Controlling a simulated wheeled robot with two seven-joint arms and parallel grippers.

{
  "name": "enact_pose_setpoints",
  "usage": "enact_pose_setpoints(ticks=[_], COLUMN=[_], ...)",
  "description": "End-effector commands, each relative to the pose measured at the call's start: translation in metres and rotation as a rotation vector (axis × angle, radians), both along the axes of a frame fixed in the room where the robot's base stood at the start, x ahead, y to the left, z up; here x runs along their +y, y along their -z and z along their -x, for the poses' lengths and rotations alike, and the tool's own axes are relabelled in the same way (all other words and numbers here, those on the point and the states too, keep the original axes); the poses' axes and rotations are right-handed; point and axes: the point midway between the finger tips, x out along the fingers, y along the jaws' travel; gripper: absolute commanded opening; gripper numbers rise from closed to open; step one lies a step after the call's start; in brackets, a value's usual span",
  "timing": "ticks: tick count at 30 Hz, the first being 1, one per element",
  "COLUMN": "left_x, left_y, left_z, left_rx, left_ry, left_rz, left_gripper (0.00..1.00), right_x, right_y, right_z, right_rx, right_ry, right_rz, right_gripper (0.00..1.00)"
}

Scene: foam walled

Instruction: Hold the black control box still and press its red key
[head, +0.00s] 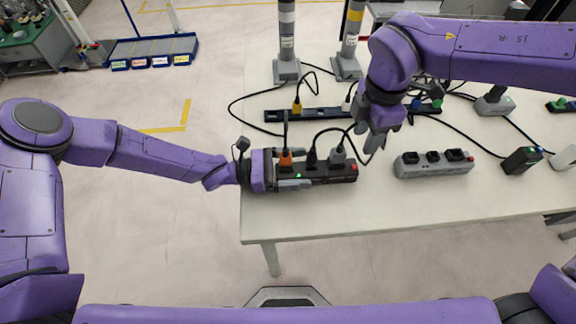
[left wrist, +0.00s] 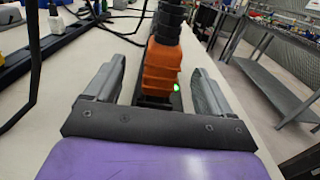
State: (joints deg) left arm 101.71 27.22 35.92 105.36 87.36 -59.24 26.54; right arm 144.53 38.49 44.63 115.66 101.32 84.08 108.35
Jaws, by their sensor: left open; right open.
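The black control box (head: 322,174) lies on the table near its left front edge, with plugs standing in it and a small green light. Its red key (head: 354,166) is at the right end. My left gripper (head: 292,170) is open around the left end of the box, one finger on each long side. In the left wrist view the fingers flank an orange plug (left wrist: 162,68) in the box, with visible gaps. Contact with the box cannot be told. My right gripper (head: 372,146) is open and empty, pointing down, above and just behind the box's right end.
A grey power strip (head: 434,168) with black sockets and a red key lies to the right. A long black strip (head: 330,114) with plugs lies behind, with loose cables around. Two posts (head: 287,40) stand at the back. The table front (head: 400,205) is clear.

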Motion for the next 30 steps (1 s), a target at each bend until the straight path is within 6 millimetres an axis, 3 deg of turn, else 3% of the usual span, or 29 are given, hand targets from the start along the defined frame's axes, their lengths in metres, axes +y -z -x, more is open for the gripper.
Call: enact_pose_setpoints(ticks=[3,9,10,12,14,30], left_x=[0.0002,0.0004,0.0005,0.0005,0.0005,0.0007], left_y=[0.0001,0.0001,0.0001,0.0002,0.0002,0.0002], left_z=[0.0001,0.0001,0.0001,0.0001,0.0001,0.0000], left_rx=[0.000,0.000,0.000,0.000,0.000,0.000], left_ry=[0.000,0.001,0.001,0.001,0.001,0.001], left_rz=[0.000,0.000,-0.001,-0.001,-0.001,-0.001], left_gripper=[0.80,0.19,0.19,0.19,0.19,0.19], right_x=[0.0000,0.0000,0.0000,0.0000,0.0000,0.0000], right_y=[0.0000,0.0000,0.0000,0.0000,0.0000,0.0000], right_z=[0.0000,0.0000,0.0000,0.0000,0.0000,0.0000], right_rx=[0.000,0.000,0.000,0.000,0.000,0.000], right_ry=[0.000,0.000,0.000,0.000,0.000,0.000], right_rz=[0.000,0.000,0.000,0.000,0.000,0.000], right_gripper=[0.43,0.43,0.39,0.17,0.00,0.00])
